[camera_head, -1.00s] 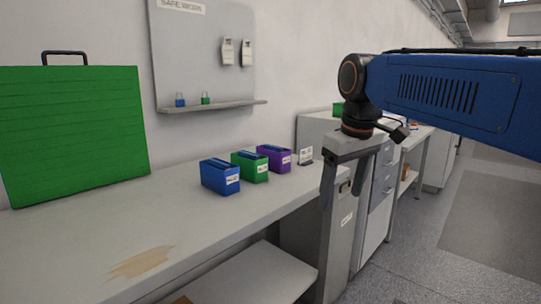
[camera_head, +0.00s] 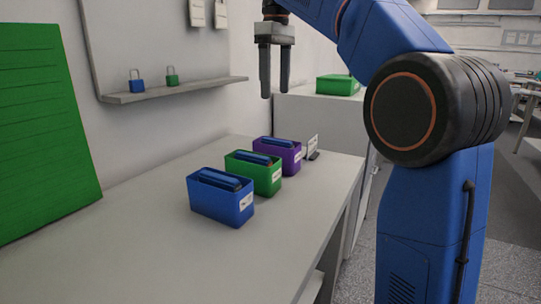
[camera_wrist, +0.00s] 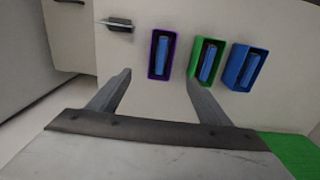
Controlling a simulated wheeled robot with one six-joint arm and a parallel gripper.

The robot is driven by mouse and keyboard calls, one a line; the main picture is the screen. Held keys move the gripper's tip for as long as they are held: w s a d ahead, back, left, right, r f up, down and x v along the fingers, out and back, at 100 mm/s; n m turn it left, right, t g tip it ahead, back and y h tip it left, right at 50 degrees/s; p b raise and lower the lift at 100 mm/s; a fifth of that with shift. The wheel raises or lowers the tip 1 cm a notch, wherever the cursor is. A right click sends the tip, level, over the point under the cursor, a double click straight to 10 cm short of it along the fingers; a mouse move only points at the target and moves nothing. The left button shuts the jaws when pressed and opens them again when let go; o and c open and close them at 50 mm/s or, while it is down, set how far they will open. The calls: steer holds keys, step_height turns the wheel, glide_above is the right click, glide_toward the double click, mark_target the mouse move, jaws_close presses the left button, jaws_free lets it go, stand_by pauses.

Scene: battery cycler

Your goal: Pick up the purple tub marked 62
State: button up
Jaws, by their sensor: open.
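The purple tub (camera_head: 287,152) stands upright on the bench, farthest back in a row of three tubs. It holds a dark blue block and has a white label too small to read. In the wrist view the purple tub (camera_wrist: 162,56) lies ahead of the fingers, a little left of centre between them. My gripper (camera_head: 274,92) is open, empty and pointing down, above the bench near the purple tub and not touching it. Its two fingers also show in the wrist view (camera_wrist: 160,82).
A green tub (camera_head: 266,180) and a blue tub (camera_head: 222,205) stand close beside it, each with a blue block inside. A small white sign (camera_head: 312,146) stands just right of the purple tub. A wall shelf (camera_head: 175,90) holds two padlocks. The front bench top (camera_head: 130,250) is clear.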

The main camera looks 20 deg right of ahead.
glide_toward(277, 145)
steer(key=f, duration=0.1)
steer(key=w+f, duration=0.1)
steer(key=f, duration=0.3)
steer(key=shift+w+f, duration=0.15)
steer(key=shift+w, duration=0.25)
steer(key=shift+s+d+f, duration=0.1)
steer(key=shift+s+f, duration=0.05)
steer(key=shift+f, duration=1.2)
steer(key=shift+s+d+f, duration=0.1)
steer(key=shift+f, duration=1.25)
steer(key=shift+r, duration=0.1)
steer(key=c, duration=1.4)
